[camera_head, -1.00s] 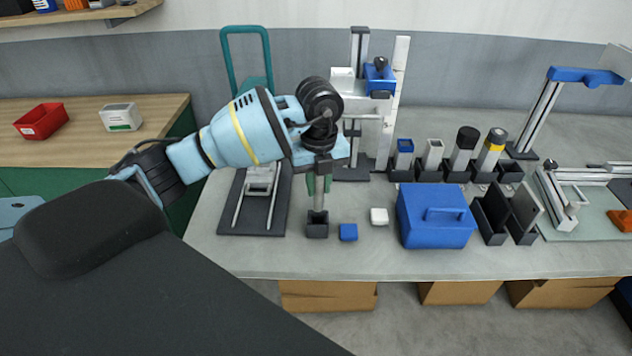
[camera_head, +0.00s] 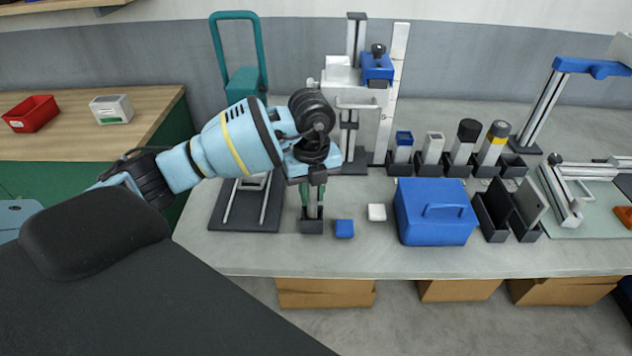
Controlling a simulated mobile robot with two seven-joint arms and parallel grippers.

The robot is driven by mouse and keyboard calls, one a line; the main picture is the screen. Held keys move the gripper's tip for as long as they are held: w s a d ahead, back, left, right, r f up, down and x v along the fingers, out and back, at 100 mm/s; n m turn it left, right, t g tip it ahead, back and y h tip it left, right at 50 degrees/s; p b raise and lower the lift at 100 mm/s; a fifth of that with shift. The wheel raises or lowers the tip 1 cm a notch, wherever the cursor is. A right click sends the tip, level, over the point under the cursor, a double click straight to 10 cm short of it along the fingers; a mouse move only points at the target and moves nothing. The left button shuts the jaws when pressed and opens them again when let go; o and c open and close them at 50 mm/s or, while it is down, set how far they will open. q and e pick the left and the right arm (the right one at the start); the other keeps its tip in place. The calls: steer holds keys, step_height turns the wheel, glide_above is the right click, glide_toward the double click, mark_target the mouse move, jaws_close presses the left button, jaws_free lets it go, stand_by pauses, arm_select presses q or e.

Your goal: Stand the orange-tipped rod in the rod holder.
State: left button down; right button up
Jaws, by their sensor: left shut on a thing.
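My left gripper (camera_head: 312,200) points straight down with its green fingers shut on a grey rod (camera_head: 312,199). The rod is upright, and its top is hidden by the gripper, so I cannot see an orange tip. Just below is a small dark square holder (camera_head: 312,227) on the grey table. The rod's lower end is in or at the holder's opening; how deep it goes I cannot tell. The fingertips are close above the holder's rim. My right gripper is not in view.
A blue block (camera_head: 344,229), a white block (camera_head: 377,212) and a blue box (camera_head: 435,216) stand to the right. A dark-based stand (camera_head: 228,215) is at the left. Dark sockets with upright posts (camera_head: 463,146) line the back right. The front strip is clear.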

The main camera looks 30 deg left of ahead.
arm_select(q)
steer(key=shift+f, duration=0.7)
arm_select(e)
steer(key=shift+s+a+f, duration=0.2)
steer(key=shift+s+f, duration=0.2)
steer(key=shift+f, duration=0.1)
arm_select(q)
steer(key=shift+r, duration=0.15)
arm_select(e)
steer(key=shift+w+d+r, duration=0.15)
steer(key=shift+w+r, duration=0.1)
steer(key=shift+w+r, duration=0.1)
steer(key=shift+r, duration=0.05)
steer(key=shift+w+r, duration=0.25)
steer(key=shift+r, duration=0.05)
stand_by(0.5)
arm_select(q)
steer(key=shift+f, duration=0.35)
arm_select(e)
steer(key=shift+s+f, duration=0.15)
arm_select(q)
steer(key=shift+f, duration=0.35)
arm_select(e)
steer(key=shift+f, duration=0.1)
